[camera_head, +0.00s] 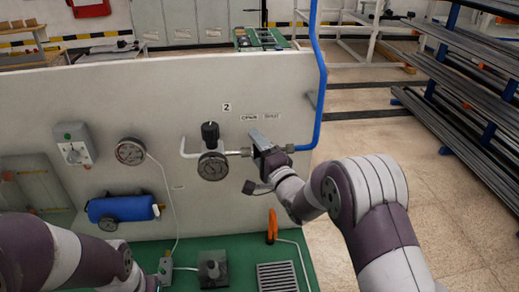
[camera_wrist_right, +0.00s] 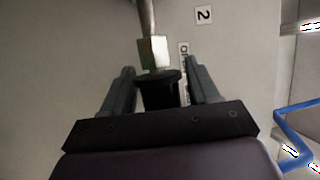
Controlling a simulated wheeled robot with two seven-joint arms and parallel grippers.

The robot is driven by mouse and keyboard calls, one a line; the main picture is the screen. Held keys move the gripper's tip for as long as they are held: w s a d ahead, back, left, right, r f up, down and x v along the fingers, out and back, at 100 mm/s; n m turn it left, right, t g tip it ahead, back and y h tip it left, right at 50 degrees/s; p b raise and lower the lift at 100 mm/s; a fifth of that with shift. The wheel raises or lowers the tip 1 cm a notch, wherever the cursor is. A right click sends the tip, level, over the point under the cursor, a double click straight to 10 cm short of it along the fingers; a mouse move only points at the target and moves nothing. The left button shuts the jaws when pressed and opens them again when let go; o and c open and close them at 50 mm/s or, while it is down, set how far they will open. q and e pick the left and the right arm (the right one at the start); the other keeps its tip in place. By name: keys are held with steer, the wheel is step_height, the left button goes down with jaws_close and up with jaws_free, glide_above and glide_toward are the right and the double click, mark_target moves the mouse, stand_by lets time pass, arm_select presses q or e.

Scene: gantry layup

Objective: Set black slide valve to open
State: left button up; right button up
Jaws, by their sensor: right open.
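My right gripper (camera_wrist_right: 160,72) is open, with one finger on each side of the sleeve and a visible gap at both sides. In the head view my right gripper (camera_head: 262,146) is at the pipe right of the gauge and hides most of the valve. The labels OPEN (camera_head: 250,117) and SHUT (camera_head: 272,116) are on the panel above. My left arm comes in at the lower left; its gripper is out of view.
A pressure gauge (camera_head: 212,166) with a black knob (camera_head: 210,131) sits left of the valve. A blue pipe (camera_head: 318,90) rises at the panel's right edge. A blue cylinder (camera_head: 122,208) and another gauge (camera_head: 130,151) are farther left. A green bench top (camera_head: 235,247) lies below.

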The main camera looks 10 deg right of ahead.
steer(key=shift+s+d+f, duration=0.1)
steer(key=shift+s+d, duration=0.05)
steer(key=shift+s, duration=0.1)
steer(key=b+v, duration=0.5)
steer(key=v, duration=0.7)
